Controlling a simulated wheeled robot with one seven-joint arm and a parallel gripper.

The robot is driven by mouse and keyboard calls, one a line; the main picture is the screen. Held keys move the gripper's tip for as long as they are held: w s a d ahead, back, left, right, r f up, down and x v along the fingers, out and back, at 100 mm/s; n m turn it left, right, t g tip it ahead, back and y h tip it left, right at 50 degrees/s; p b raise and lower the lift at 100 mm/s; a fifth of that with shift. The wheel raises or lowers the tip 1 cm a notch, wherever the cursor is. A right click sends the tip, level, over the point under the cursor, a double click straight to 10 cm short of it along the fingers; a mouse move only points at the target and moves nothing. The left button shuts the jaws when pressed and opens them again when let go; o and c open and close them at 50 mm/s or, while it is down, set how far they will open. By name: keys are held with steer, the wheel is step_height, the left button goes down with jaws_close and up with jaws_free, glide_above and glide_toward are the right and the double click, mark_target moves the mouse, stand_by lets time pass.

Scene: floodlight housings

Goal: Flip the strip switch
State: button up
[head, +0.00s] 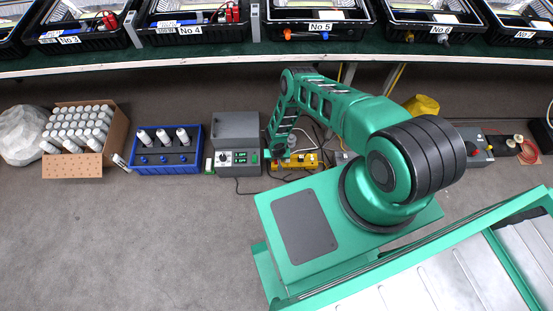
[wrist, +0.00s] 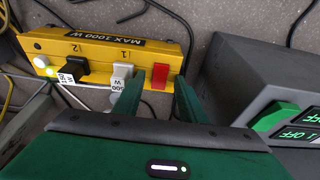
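The yellow power strip (head: 302,160) lies on the floor in the head view. In the wrist view, the strip (wrist: 101,58) carries a "MAX 1000 W" label. A red switch (wrist: 160,76) is at its right end. A black plug (wrist: 73,68) and a white plug (wrist: 121,74) sit in its sockets, and a round white part with a small glow is at its left end. My gripper (wrist: 158,86) is open and empty. Its green fingers appear on either side of the red switch; I cannot tell whether they touch it. In the head view, my gripper (head: 277,151) is at the strip's left end.
A grey control box (head: 236,129) stands close beside the strip; it also shows in the wrist view (wrist: 250,70). Cables lie around the strip. A blue crate (head: 167,168) and a cardboard box (head: 70,165) are farther left. The green bench (head: 150,62) runs behind.

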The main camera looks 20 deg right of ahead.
steer(key=d+v, duration=0.1)
steer(key=v, duration=0.9)
steer(key=shift+a+r, duration=0.25)
steer(key=shift+a, duration=0.25)
steer(key=shift+s, duration=0.1)
